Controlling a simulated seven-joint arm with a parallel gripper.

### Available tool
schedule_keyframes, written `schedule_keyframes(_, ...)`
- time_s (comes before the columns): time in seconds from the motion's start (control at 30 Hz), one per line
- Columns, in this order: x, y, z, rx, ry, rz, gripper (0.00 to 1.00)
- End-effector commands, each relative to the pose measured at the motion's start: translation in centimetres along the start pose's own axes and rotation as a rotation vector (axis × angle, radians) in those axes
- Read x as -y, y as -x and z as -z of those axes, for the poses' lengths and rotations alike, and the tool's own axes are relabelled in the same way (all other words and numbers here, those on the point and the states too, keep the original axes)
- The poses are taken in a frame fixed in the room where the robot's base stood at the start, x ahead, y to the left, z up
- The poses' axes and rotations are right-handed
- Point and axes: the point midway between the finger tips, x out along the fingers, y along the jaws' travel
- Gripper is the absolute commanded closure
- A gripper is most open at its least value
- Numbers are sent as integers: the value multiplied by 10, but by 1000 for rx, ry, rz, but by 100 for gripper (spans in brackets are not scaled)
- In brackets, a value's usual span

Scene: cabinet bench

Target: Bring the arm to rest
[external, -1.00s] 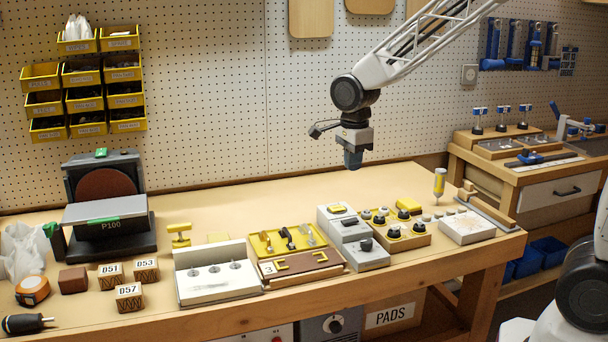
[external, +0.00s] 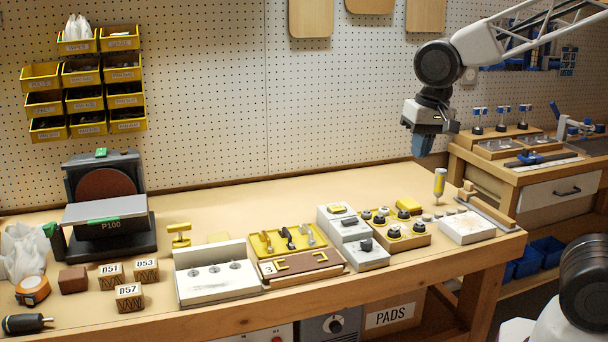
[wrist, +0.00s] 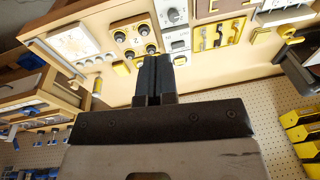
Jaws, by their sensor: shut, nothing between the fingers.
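My gripper (external: 418,145) hangs in the air above the back right part of the bench, in front of the pegboard. Its blue fingers point down. In the wrist view my gripper (wrist: 154,62) shows its two dark fingers pressed together with nothing between them. It touches nothing on the bench (external: 300,192). My arm reaches in from the upper right.
A sander (external: 105,205) stands at the left. A side bench (external: 545,190) is at the right. Air around my gripper is free.

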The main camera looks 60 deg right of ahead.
Motion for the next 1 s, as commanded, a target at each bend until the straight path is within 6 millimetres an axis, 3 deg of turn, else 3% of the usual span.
schedule_keyframes(0.3, -31, 19, -61, -40, 480, 36, 100)
schedule_keyframes(0.5, -46, 22, -86, -60, 704, 46, 100)
schedule_keyframes(0.97, -53, 23, -96, -69, 800, 49, 100)
schedule_keyframes(1.0, -53, 23, -96, -69, 800, 49, 95)
